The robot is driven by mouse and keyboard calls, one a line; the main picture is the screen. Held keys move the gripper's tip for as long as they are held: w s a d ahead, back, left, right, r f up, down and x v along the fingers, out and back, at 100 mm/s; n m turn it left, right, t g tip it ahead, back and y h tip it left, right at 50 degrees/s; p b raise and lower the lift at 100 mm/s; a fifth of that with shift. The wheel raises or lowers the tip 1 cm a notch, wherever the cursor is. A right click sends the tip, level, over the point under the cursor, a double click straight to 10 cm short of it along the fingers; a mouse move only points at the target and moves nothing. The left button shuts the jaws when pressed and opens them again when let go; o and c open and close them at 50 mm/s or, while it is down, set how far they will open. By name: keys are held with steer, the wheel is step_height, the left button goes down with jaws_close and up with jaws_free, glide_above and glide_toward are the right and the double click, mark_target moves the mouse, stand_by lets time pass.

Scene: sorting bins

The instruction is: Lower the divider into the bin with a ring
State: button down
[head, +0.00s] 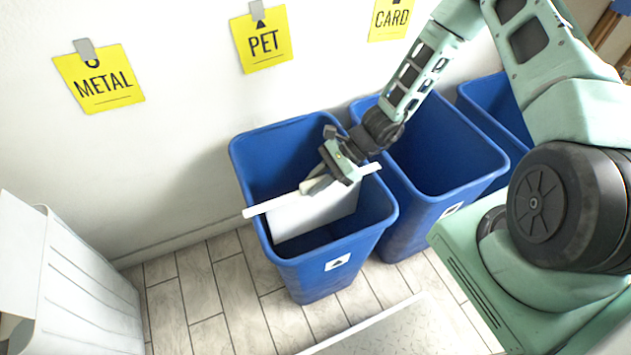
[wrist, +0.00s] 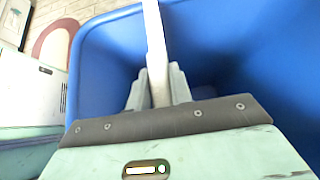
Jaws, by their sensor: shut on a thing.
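The white divider (head: 312,212) has a long top bar and a panel hanging inside the leftmost blue bin (head: 300,262). The bar spans the bin from left rim to right rim, its ends past the opening. I cannot tell whether the bar touches the rim. That bin's front label (head: 337,262) shows a dark triangle, not a ring. My gripper (head: 318,184) is shut on the bar, above the bin's opening. In the wrist view the white bar (wrist: 153,35) runs between my fingers (wrist: 158,88). The panel's lower edge is inside the bin.
A ring shows on the yellow METAL sign (head: 98,78); the PET sign (head: 261,40) carries a triangle. A second blue bin (head: 440,150) stands close on the right, its label mark unclear, with another beyond (head: 497,105). A white cabinet (head: 75,285) stands at left.

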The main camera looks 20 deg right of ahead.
steer(key=c, duration=1.3)
jaws_free()
steer(key=shift+o, duration=0.2)
steer(key=shift+f, duration=0.1)
